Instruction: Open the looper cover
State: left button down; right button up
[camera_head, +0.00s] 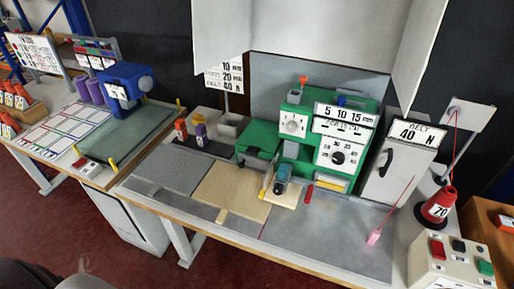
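The green binding machine (295,115) stands at the back of the grey-topped table, with white dials and a "5 10 15 mm" scale on its front. No part is readably marked as the looper cover, so I cannot tell which panel it is or whether it is shut. A green block (258,141) juts out at the machine's left. A teal part (282,178) sits low at its front, above a pale board. Neither of my grippers is in view.
A tan rug piece (232,190) lies left of the machine's front. A grey cabinet (391,165) with a dark handle and a red thread cone (437,207) stand right. A control box (452,257) is at the front right corner. The table's front right is mostly clear.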

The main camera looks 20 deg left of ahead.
aim_at(259, 135)
jog(key=j+u, duration=0.25)
jog(key=j, duration=0.5)
jog(key=j+u, duration=0.25)
jog(key=j, duration=0.5)
